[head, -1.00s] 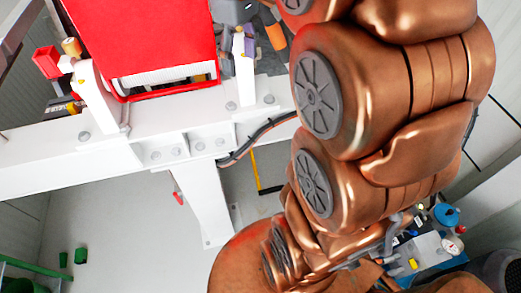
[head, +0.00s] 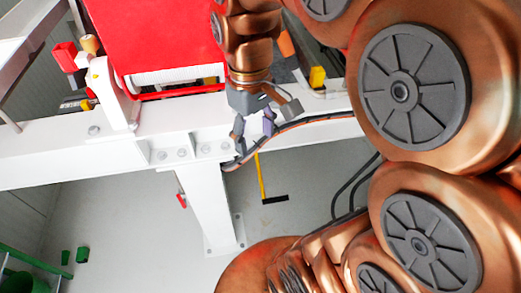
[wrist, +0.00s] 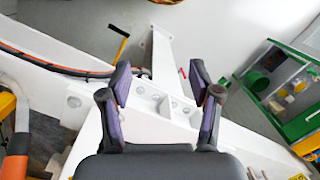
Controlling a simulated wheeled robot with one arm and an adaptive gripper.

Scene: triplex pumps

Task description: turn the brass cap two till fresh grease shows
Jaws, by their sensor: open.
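My gripper (head: 250,138) hangs over the white frame beam, below the lower right corner of the red housing. In the wrist view my gripper (wrist: 160,78) is open, with nothing between its purple-lined fingers and the white beam beyond them. A small tan-gold cap (head: 91,45) sits on a white bracket beside a red block, left of the red housing and well left of my gripper. I cannot tell whether it is brass cap two. No brass cap or grease can be made out in the wrist view.
The red housing (head: 155,40) stands on the white beam (head: 60,150). A dark hose (head: 300,122) runs along the beam near my gripper, also in the wrist view (wrist: 45,62). A yellow-handled tool (head: 262,180) shows beyond. Green bins (head: 82,255) stand on open floor.

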